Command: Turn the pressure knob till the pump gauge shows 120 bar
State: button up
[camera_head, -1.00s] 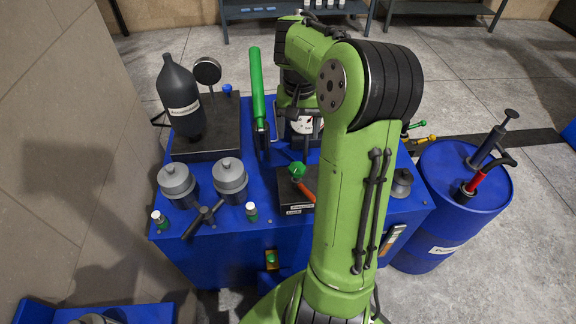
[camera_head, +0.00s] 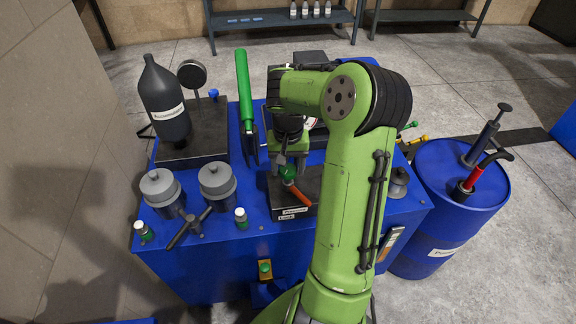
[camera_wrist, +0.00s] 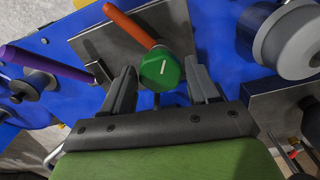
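The green pressure knob (camera_head: 288,173) sits on a dark block with a label reading roughly "Pressure Lock" (camera_head: 290,214). In the wrist view the knob (camera_wrist: 161,68) shows a white mark on its top. My gripper (camera_head: 291,160) is just above and behind the knob in the head view. In the wrist view its two fingers (camera_wrist: 163,82) stand apart on either side of the knob, with gaps visible. A pale dial (camera_head: 314,123) shows partly behind my arm; its reading cannot be made out.
An orange lever (camera_head: 300,195) juts from the block close to the knob. A green-handled lever (camera_head: 244,90) stands to the left. A black accumulator bottle (camera_head: 163,100), a dark round gauge (camera_head: 191,74) and two grey cylinders (camera_head: 217,181) are further left. A blue drum (camera_head: 455,205) stands right.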

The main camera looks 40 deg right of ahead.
jog(key=c, duration=0.7)
jog(key=shift+c, duration=0.2)
jog(key=shift+m, duration=0.3)
jog(key=m, duration=0.4)
jog(key=shift+m+p, duration=0.35)
jog(key=shift+m, duration=1.65)
jog(key=o, duration=1.1)
jog(key=shift+c, duration=0.2)
